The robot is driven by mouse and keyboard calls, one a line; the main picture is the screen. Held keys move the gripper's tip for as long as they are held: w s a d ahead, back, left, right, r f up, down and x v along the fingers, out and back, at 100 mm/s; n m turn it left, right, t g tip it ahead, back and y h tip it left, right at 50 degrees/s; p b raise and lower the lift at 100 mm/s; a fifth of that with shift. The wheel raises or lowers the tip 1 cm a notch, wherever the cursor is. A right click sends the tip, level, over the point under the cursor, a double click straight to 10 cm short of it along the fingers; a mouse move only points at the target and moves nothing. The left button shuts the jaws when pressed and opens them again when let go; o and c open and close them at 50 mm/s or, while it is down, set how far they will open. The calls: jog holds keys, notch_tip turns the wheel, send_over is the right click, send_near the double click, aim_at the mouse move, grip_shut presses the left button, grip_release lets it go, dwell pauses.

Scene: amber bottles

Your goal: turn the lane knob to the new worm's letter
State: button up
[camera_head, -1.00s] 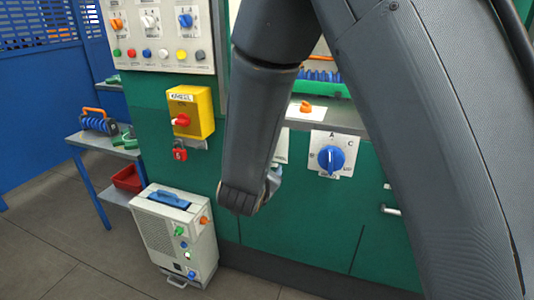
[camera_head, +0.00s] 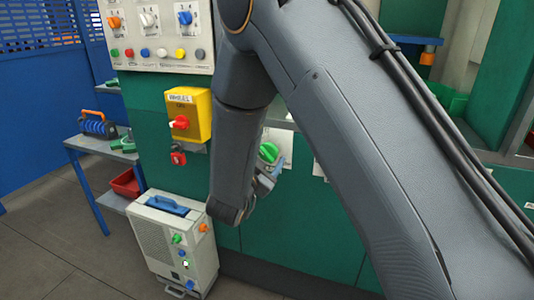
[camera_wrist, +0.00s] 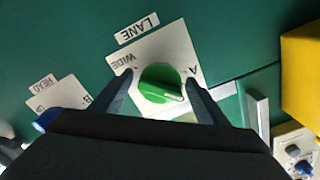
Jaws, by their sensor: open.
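The green lane knob (camera_wrist: 162,84) sits on a white plate (camera_wrist: 183,45) under a LANE label (camera_wrist: 137,28) in the wrist view. The plate shows "WIDE" on the left and an "A" on the right; its lower part is hidden. A white mark shows at the knob's lower right. My gripper (camera_wrist: 159,78) is open, with one finger on each side of the knob; contact cannot be told. The green knob also shows in the head view (camera_head: 268,152), beside my wrist. A blue ribbed roll with an orange handle (camera_head: 95,126) lies on the left shelf; I cannot tell whether it is the new worm.
A yellow box with a red knob (camera_head: 187,114) and a red padlock (camera_head: 178,158) are left of my arm. A blue HEAD knob (camera_wrist: 46,118) is partly hidden by my gripper. A white floor unit (camera_head: 172,240) stands below. My arm hides much of the cabinet.

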jog(key=shift+w, duration=0.2)
jog(key=shift+c, duration=0.5)
jog(key=c, duration=0.9)
jog(key=shift+c, duration=0.2)
jog(key=shift+n+p, duration=0.3)
jog(key=shift+n, duration=0.1)
jog(key=n+p, duration=0.1)
jog(key=n, duration=0.1)
jog(key=shift+r+n+p, duration=0.1)
jog(key=shift+n+p, duration=0.2)
jog(key=shift+p, duration=0.1)
jog(key=shift+n+p, duration=0.7)
jog(key=shift+n, duration=0.5)
